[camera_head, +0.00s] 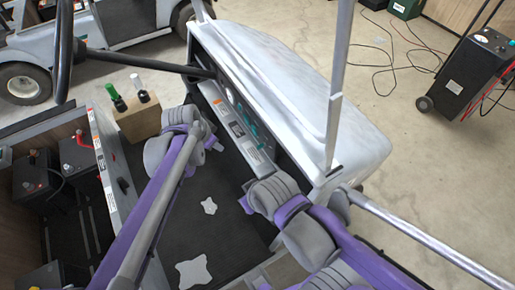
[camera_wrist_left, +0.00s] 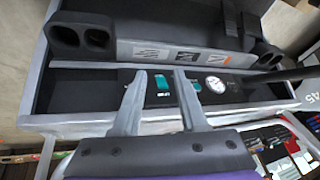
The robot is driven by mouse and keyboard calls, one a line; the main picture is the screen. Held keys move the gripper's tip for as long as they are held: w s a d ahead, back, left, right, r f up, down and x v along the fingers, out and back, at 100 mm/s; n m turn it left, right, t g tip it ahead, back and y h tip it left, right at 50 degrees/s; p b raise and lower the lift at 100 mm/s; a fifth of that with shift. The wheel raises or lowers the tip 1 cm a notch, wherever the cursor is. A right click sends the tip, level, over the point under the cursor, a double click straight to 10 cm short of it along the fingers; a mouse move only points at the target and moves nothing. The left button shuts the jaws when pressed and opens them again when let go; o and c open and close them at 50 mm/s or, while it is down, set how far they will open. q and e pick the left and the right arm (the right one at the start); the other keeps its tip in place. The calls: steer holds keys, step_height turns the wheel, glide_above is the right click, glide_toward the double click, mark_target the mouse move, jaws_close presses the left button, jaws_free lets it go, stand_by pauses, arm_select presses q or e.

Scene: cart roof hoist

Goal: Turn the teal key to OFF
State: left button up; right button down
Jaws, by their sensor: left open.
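In the left wrist view, two teal pieces show on the dark dash panel, one (camera_wrist_left: 163,83) between my left fingers and one (camera_wrist_left: 196,84) just right of the right finger. I cannot tell which is the key, or its setting. The panel also shows in the head view, with small teal parts (camera_head: 250,126). My left gripper (camera_wrist_left: 160,73) is open and empty, its fingers pointing at the panel; I cannot tell the gap to it. In the head view my left wrist is beside the dash. My right arm is at lower right; its fingers are hidden.
A round white gauge (camera_wrist_left: 216,85) sits right of the teal pieces. Cup holders (camera_wrist_left: 80,36) flank the printed labels (camera_wrist_left: 186,57). A roof post (camera_head: 341,90) rises by the white cowl (camera_head: 275,70). Batteries (camera_head: 80,160) sit at left.

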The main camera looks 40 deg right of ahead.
mark_target(259, 146)
arm_select(q)
steer(key=s+d+f+m+g, duration=0.15)
steer(key=d+f+m, duration=0.35)
steer(key=d, duration=0.8)
steer(key=shift+n+t, duration=0.25)
steer(key=shift+n, duration=0.25)
steer(key=x, duration=0.7)
steer(key=s+x, duration=0.1)
steer(key=x, duration=0.3)
steer(key=shift+w+f+b, duration=0.1)
steer(key=shift+f+b, duration=0.25)
steer(key=shift+b, duration=0.05)
jaws_close()
